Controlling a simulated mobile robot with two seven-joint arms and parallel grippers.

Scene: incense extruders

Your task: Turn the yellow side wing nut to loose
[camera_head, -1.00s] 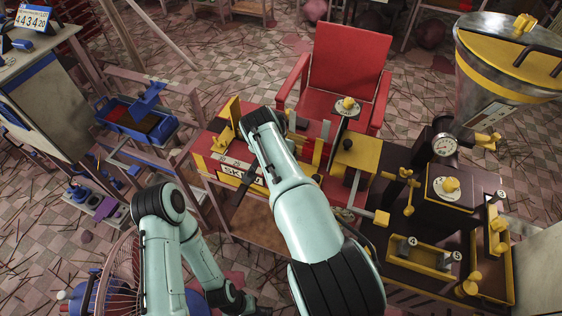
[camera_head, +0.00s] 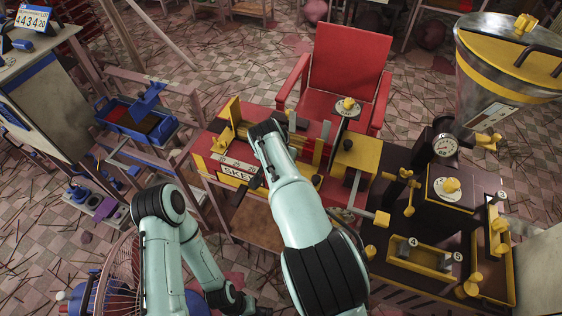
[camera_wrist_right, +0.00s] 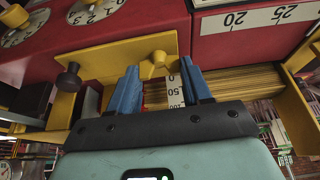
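In the right wrist view a small yellow wing nut (camera_wrist_right: 154,64) sits on a yellow plate (camera_wrist_right: 115,61) fixed to the red machine. My right gripper (camera_wrist_right: 158,82) has two blue fingers, open, one on each side of the wing nut. The wing nut shows at about fingertip height; I cannot tell whether either finger touches it. In the head view my right arm reaches over the red extruder (camera_head: 205,167), and its wrist hides the fingers and the nut. My left arm is folded at the lower left, and its gripper cannot be made out.
A dark knob (camera_wrist_right: 68,79) stands left of the fingers, and a scale (camera_wrist_right: 255,16) lies above right. In the head view a red chair (camera_head: 347,70) stands behind the extruder. A dark machine with yellow knobs (camera_head: 452,186) is at the right. A blue bin (camera_head: 113,121) is at the left.

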